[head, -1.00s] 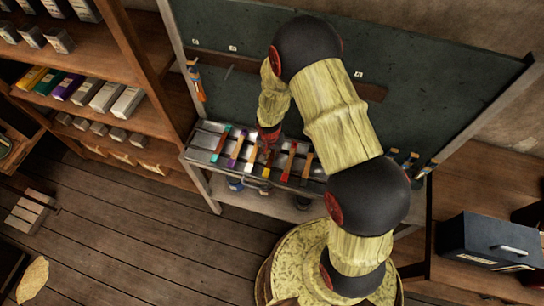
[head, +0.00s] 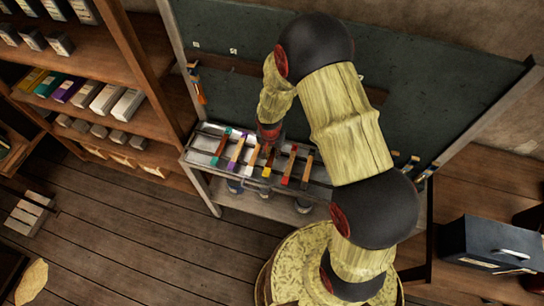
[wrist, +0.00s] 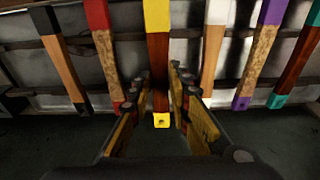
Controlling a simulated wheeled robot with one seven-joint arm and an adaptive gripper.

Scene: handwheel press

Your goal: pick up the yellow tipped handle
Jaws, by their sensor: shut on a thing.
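The yellow tipped handle has a dark reddish-brown shaft with yellow at both ends. In the wrist view it stands upright in the middle (wrist: 159,72), between the two fingers of my gripper (wrist: 160,88). My gripper is shut on it. In the head view my gripper (head: 268,143) reaches down over the rack, and the handle's yellow end (head: 266,171) shows just below it. The gripper partly hides the handle there. I cannot tell whether the handle is clear of the rack.
Similar handles lie close on both sides: red (wrist: 104,50), black (wrist: 62,55), white (wrist: 212,45), purple (wrist: 258,50) and teal (wrist: 300,55). They sit on a metal rack (head: 200,150) in front of a dark board (head: 420,75). A shelf unit (head: 150,80) stands to the left.

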